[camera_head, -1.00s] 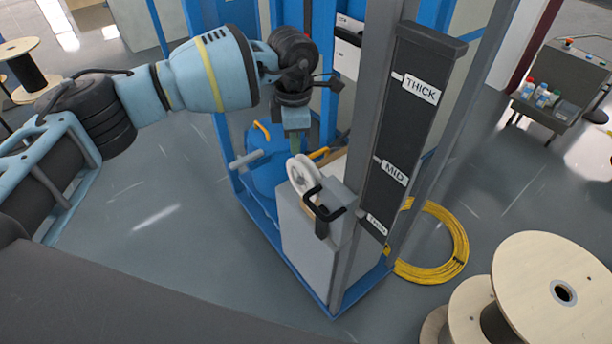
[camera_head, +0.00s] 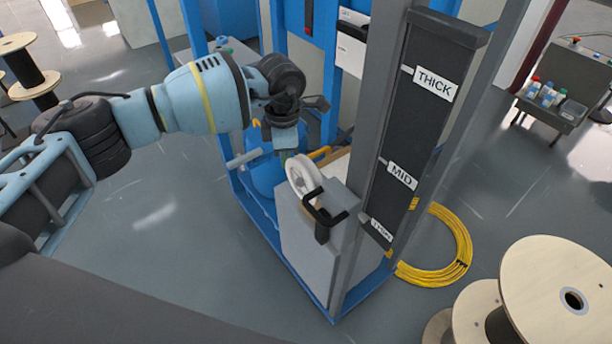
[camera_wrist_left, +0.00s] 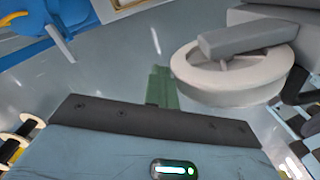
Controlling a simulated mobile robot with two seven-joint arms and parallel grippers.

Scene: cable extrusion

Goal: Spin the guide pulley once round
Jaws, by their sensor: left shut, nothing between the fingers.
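The guide pulley (camera_head: 301,178) is a white wheel mounted upright at the top of a grey box. In the left wrist view the pulley (camera_wrist_left: 226,82) is large at the upper right, with a grey bar across its upper part. My left gripper (camera_head: 282,157) points down just to the upper left of the pulley. Its green fingers (camera_wrist_left: 162,88) are shut together and empty, left of the pulley rim. A small gap shows between fingers and rim in the wrist view. My right gripper is not in view.
A black handle (camera_head: 324,212) juts from the grey box (camera_head: 305,245) beside the pulley. A dark panel (camera_head: 408,130) labelled THICK and MID rises to its right. A blue tank (camera_head: 264,172) stands behind. A yellow cable coil (camera_head: 462,250) and wooden spools (camera_head: 545,275) are at right.

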